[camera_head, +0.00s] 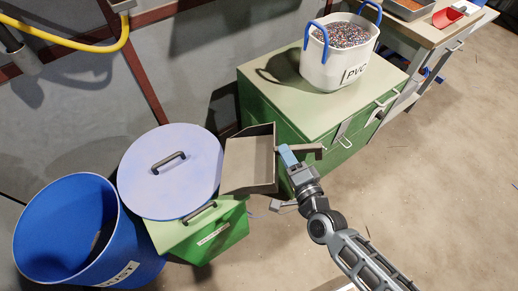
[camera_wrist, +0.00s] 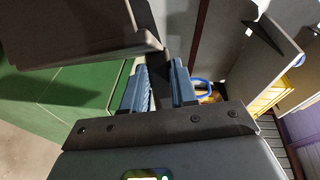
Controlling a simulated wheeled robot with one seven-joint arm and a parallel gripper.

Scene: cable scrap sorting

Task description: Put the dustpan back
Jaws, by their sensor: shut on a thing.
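The dustpan (camera_head: 248,163) is a grey-brown open tray with a short handle, held in the air between the round pale-blue lid and the green cabinet. My gripper (camera_head: 288,155) is shut on its handle, with the blue fingers on either side. In the wrist view the dustpan's tray (camera_wrist: 80,28) fills the upper left, and its handle (camera_wrist: 160,78) runs down between the fingers of my gripper (camera_wrist: 159,92). The tray's inside shows no clear contents in the head view.
A blue drum (camera_head: 60,225) labelled "DUST" stands open at the lower left. A green cabinet (camera_head: 275,88) bears a white "PVC" tub (camera_head: 325,70). A bench (camera_head: 440,35) stands at the upper right. Floor is clear at right.

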